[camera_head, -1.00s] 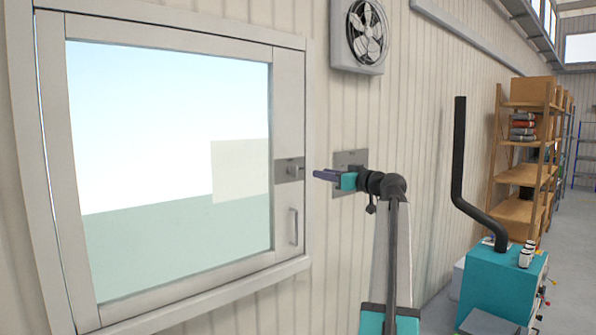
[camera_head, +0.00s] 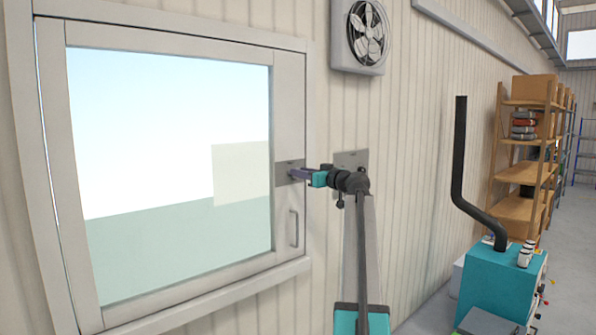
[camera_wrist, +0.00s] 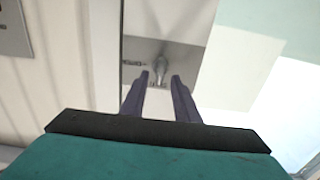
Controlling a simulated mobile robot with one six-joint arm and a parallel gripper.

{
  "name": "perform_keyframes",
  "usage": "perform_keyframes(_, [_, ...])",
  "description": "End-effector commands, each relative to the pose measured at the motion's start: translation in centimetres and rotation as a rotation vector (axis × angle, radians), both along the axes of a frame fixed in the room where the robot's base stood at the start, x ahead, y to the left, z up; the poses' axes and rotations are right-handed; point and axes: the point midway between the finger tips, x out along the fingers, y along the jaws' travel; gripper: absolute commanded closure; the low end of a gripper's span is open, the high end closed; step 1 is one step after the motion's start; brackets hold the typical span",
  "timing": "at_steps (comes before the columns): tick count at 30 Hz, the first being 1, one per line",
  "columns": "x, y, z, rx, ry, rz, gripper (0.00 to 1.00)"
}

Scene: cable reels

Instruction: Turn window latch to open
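The window (camera_head: 170,150) has a pale frame and fills the left of the head view. Its latch is a small knob on a grey metal plate (camera_head: 283,180) on the right frame bar; my gripper hides the knob there. In the wrist view the latch knob (camera_wrist: 160,66) stands out from its plate (camera_wrist: 186,56), just beyond and between my fingertips. My gripper (camera_head: 293,174) points left at the latch. In the wrist view its two dark fingers (camera_wrist: 160,76) are apart with a gap between them, and nothing is clearly held. I cannot tell whether the tips reach around the knob.
A vertical handle (camera_head: 293,228) is on the window frame below the latch. A grey wall plate (camera_head: 350,160) sits behind my wrist. A fan (camera_head: 366,35) hangs above. A teal machine with a black pipe (camera_head: 462,160) and shelves (camera_head: 520,150) stand at right.

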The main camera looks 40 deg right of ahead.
Motion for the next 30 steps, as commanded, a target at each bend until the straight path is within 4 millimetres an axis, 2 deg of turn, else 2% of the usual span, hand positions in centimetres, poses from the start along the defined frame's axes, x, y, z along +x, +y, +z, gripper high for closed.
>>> perform_keyframes(6, [1.7,-0.2,0.1,-0.001,0.0,-0.002,0.72])
perform_keyframes(17, [1.8,-0.2,0.0,-0.001,0.0,-0.002,0.72])
perform_keyframes(22, [1.8,-0.3,0.0,-0.001,0.0,-0.002,1.0])
perform_keyframes(23, [1.4,1.5,-0.2,-0.002,-0.001,-0.002,1.0])
perform_keyframes(24, [1.7,0.5,-0.1,-0.001,0.001,-0.002,1.0])
perform_keyframes(30, [2.0,0.1,-0.1,0.012,0.0,0.003,1.0])
